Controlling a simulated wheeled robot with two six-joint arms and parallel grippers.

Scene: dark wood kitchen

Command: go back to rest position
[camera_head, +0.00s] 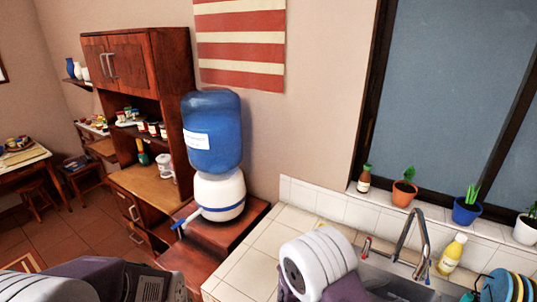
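Parts of my two arms show along the bottom edge of the head view. A white and dark purple part of my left arm is at the bottom left. A white ribbed joint of my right arm is at the bottom, right of the middle, in front of the tiled counter (247,270) and partly hiding the sink (395,283). No fingers of either gripper show, so I cannot see whether they hold anything.
A blue water bottle (212,130) stands on a white dispenser (219,193) on a wooden stand (235,235). A wooden cabinet (150,187) stands behind. Potted plants line the sill. A yellow bottle (452,254) and dish rack (507,287) are at right.

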